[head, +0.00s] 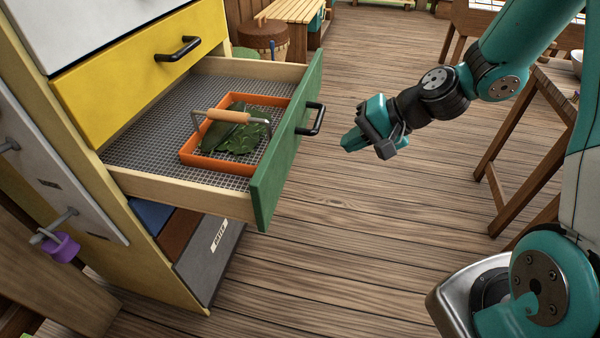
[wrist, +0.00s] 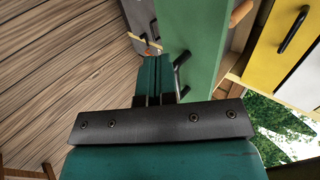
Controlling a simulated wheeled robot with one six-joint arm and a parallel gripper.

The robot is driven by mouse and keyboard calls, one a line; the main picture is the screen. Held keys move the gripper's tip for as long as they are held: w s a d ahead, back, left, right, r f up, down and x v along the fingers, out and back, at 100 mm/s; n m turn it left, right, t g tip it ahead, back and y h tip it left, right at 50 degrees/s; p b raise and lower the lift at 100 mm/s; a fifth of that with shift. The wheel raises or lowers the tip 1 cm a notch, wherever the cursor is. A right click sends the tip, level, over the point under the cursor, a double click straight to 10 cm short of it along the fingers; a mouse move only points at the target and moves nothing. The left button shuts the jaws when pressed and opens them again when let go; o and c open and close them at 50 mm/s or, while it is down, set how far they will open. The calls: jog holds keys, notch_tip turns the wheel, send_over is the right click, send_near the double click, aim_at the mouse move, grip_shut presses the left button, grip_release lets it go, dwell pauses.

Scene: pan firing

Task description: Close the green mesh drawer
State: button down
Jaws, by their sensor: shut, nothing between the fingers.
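The green mesh drawer (head: 283,150) is pulled well out of the cabinet. Its green front has a black bar handle (head: 311,119) facing right. The handle also shows in the wrist view (wrist: 182,74), just right of my fingers, beside the green front (wrist: 188,35). Inside, on the mesh floor, sits an orange tray (head: 205,165) with a wooden-topped handle and dark green leaves (head: 240,130). My gripper (head: 352,143) is shut and empty, to the right of the drawer front and apart from it in the head view. In the wrist view my gripper (wrist: 154,60) points along the front.
A yellow drawer (head: 140,70) above is shut. Below the open drawer are blue, brown and grey fronts (head: 212,245). A wooden table (head: 535,125) stands at right. The plank floor (head: 390,230) between is clear.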

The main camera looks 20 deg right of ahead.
jog(key=p, duration=0.1)
send_near(286, 163)
notch_tip(286, 163, down, 4)
jog(key=a, duration=0.1)
jog(key=w+a+p, duration=0.1)
jog(key=a, duration=0.1)
jog(key=shift+w+a, duration=0.1)
jog(key=shift+w, duration=0.05)
jog(key=shift+w+a, duration=0.4)
jog(key=shift+a, duration=0.2)
